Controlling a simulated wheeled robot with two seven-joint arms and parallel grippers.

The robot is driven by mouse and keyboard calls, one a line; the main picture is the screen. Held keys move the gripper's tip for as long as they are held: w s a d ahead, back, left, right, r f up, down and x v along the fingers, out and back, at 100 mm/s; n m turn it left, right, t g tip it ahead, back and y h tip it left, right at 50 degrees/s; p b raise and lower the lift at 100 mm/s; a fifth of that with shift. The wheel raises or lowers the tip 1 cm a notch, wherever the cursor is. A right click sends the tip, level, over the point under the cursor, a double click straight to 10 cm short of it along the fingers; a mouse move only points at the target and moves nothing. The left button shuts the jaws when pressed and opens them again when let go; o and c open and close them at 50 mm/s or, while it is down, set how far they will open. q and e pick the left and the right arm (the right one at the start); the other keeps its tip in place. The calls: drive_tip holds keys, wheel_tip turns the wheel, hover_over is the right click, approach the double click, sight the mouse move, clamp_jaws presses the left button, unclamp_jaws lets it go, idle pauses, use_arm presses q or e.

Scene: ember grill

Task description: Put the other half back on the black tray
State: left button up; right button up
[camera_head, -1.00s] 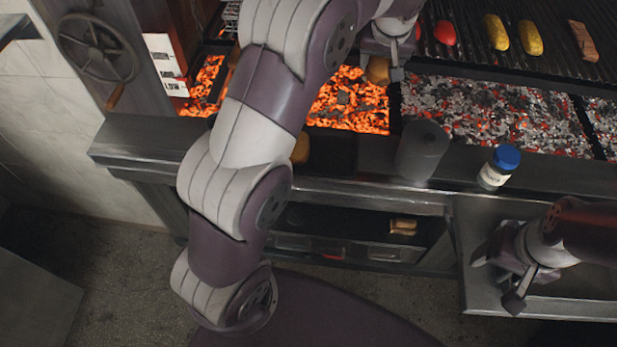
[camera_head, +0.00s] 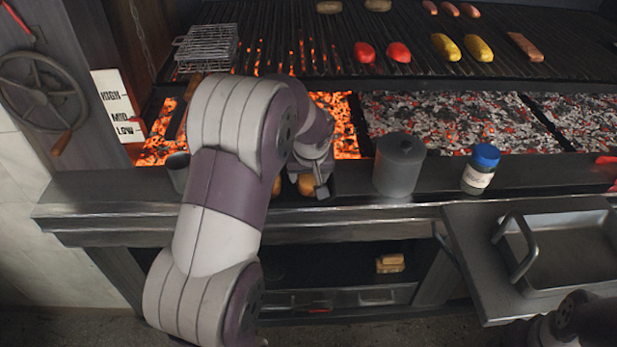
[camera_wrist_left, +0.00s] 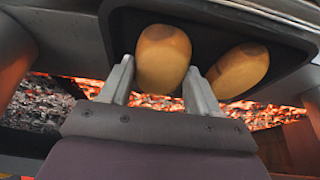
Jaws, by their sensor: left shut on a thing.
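A tan bun half (camera_head: 306,184) is between the fingers of my left gripper (camera_head: 318,182). In the left wrist view the fingers stand on both sides of this bun half (camera_wrist_left: 163,58), which is over or on the black tray (camera_wrist_left: 122,35); I cannot tell if it touches. The other bun half (camera_head: 276,187) lies in the tray beside it and shows in the left wrist view (camera_wrist_left: 238,70). My left arm hides part of the tray in the head view. My right gripper (camera_head: 530,333) is at the bottom right edge, its fingers not visible.
A grey lidded canister (camera_head: 399,168) and a blue-capped jar (camera_head: 480,170) stand on the ledge right of my left gripper. Glowing coals (camera_head: 455,122) lie behind. A metal pan (camera_head: 565,250) sits at the right.

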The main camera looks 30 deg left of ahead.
use_arm(q)
drive_tip(key=shift+w+f, duration=0.15)
drive_tip(key=shift+f, duration=0.15)
drive_tip(key=shift+f, duration=0.2)
drive_tip(key=o, duration=0.8)
drive_tip(key=shift+c, duration=0.2)
drive_tip(key=shift+r, duration=0.35)
drive_tip(key=p+v, duration=0.1)
drive_tip(key=v, duration=1)
drive_tip(key=s+d+f+m+g+h, duration=0.1)
drive_tip(key=s+d+f+m, duration=0.2)
drive_tip(key=s, duration=0.5)
drive_tip(key=s+d+f+m+g+h, duration=0.1)
drive_tip(key=s+d+f+m, duration=0.2)
drive_tip(key=s+d+f, duration=0.3)
drive_tip(key=shift+s+d+f+m+h, duration=0.3)
drive_tip(key=shift+s+f, duration=0.55)
drive_tip(key=shift+s, duration=0.35)
wheel_tip(320, 180, up, 9)
drive_tip(key=p, duration=0.9)
drive_tip(key=shift+f, duration=0.15)
